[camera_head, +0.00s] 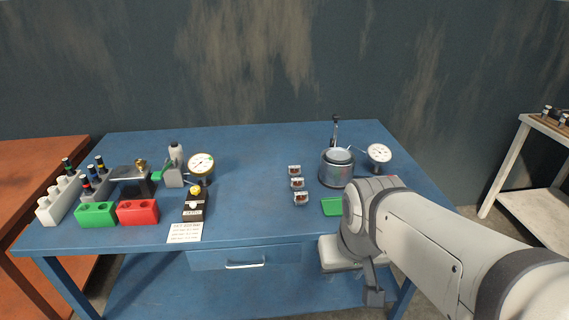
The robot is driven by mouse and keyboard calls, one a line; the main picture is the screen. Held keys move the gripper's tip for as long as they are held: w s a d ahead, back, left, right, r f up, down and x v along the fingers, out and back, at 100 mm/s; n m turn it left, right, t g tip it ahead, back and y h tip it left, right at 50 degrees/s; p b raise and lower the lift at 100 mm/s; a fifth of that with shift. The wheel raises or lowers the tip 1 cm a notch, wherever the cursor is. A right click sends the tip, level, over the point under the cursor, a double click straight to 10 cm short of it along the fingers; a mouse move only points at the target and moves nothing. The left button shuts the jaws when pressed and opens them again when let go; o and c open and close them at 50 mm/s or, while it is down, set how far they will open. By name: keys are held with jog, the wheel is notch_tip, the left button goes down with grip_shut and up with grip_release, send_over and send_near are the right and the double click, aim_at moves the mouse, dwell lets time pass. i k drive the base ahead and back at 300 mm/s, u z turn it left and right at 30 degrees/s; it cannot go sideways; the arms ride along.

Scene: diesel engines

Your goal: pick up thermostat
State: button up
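Three small metal pieces with reddish-brown middles stand in a row right of the table's centre: a back one (294,169), a middle one (297,183) and a front one (301,198). They look like thermostats, but they are too small to be sure. A metal pot (336,172) stands to their right, with a dial gauge (379,153) beside it. A green pad (332,207) lies in front of the pot, partly behind my arm. My gripper (373,294) seems to be the dark part hanging at the table's front edge, apart from the small pieces. Its fingers cannot be made out clearly.
On the blue table (250,180), a green block (96,214), a red block (138,212), a white rack (60,200) and a gauge device (201,164) stand at left. A paper label (185,232) lies in front. The table between the label and the small pieces is clear.

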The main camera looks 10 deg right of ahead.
aim_at(300, 198)
jog(key=k, duration=0.55)
jog(key=u, duration=0.6)
jog(key=i, duration=1.7)
jog(key=z, duration=0.65)
